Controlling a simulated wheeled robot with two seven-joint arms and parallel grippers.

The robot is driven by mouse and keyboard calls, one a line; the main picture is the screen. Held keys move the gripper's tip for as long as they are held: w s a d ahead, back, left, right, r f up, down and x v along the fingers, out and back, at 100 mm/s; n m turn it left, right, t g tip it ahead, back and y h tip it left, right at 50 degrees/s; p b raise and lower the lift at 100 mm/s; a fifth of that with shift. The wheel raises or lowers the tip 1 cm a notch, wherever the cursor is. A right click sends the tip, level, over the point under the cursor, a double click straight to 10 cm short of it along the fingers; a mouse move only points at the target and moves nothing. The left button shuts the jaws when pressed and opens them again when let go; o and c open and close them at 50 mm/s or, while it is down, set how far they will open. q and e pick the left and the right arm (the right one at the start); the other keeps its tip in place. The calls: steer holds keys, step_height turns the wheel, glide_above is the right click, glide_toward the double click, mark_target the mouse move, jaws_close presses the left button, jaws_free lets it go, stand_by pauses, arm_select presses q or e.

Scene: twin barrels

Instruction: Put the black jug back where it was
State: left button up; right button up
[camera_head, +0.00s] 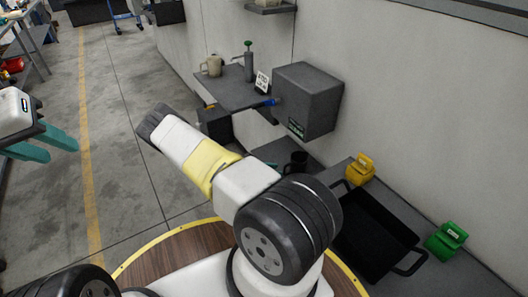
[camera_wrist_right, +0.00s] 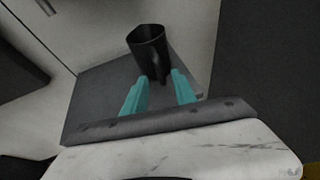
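The black jug (camera_head: 297,160) stands on the grey counter beside the wall, below the dark grey box, partly hidden behind my right arm. In the right wrist view the jug (camera_wrist_right: 147,45) is upright on a grey surface, its handle towards my gripper. My right gripper (camera_wrist_right: 160,82) is open. Its teal fingertips are apart on either side of the handle's lower end, with no clear contact. In the head view it is mostly hidden by my arm; only a bit of teal shows. My left gripper (camera_head: 58,152) is open and empty at the left, over the floor.
A dark grey box (camera_head: 308,100) is on the wall. A shelf (camera_head: 232,95) beside it holds a beige mug (camera_head: 212,66) and a pump bottle (camera_head: 248,66). A black tray (camera_head: 375,240), a yellow item (camera_head: 361,169) and a green item (camera_head: 446,240) are on the counter.

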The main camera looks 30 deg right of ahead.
steer(key=s+v, duration=0.1)
steer(key=v, duration=0.5)
steer(key=s+a+r+m+y, duration=0.1)
steer(key=a+r+m+y, duration=0.3)
steer(key=r, duration=0.7)
steer(key=s+a+r+m+t+y, duration=0.15)
steer(key=a+r+m+y, duration=0.3)
steer(key=r, duration=0.55)
steer(key=s+a+r+m+y, duration=0.25)
steer(key=a+r+m, duration=0.2)
steer(key=r, duration=0.65)
steer(key=s+a+r+m+t+y, duration=0.1)
steer(key=s+a+r+t+y, duration=0.1)
steer(key=s+r, duration=0.5)
steer(key=s+a+r+m+t+y, duration=0.2)
steer(key=s+a+r+t, duration=0.2)
steer(key=s+r, duration=0.4)
steer(key=shift+a+r+y, duration=0.4)
steer(key=shift+a+r, duration=0.25)
steer(key=shift+r, duration=0.3)
steer(key=shift+s, duration=0.15)
